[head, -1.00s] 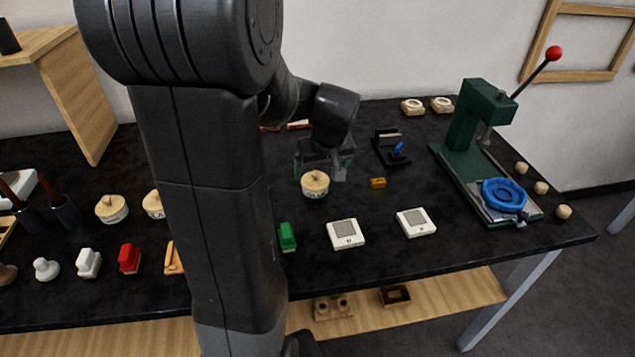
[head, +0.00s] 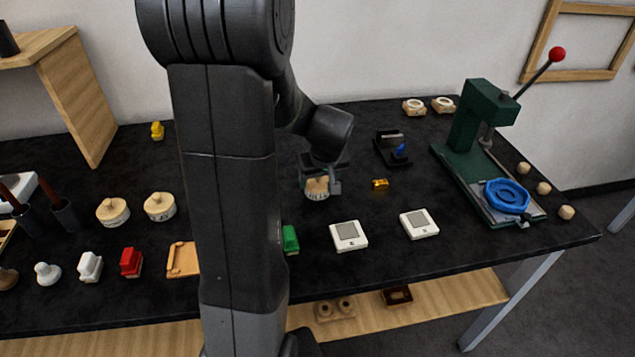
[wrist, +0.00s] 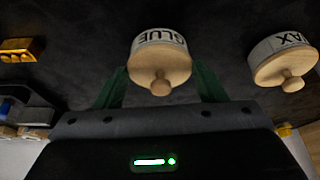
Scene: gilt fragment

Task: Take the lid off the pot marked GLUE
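The pot marked GLUE (wrist: 160,42) is white with dark letters and has a round wooden lid (wrist: 161,66) with a small knob, seated on it. In the head view the pot (head: 317,195) stands on the black table, its top partly hidden by my gripper (head: 320,178). In the wrist view my gripper (wrist: 160,88) is open, its green fingers apart on either side of the lid with nothing clamped. I cannot tell whether a finger touches the lid.
A lidded pot marked AX, its first letter cut off, (wrist: 277,50) stands beside the GLUE pot. A small gold block (head: 380,184), white devices (head: 349,235) and a green press (head: 475,125) are to the right.

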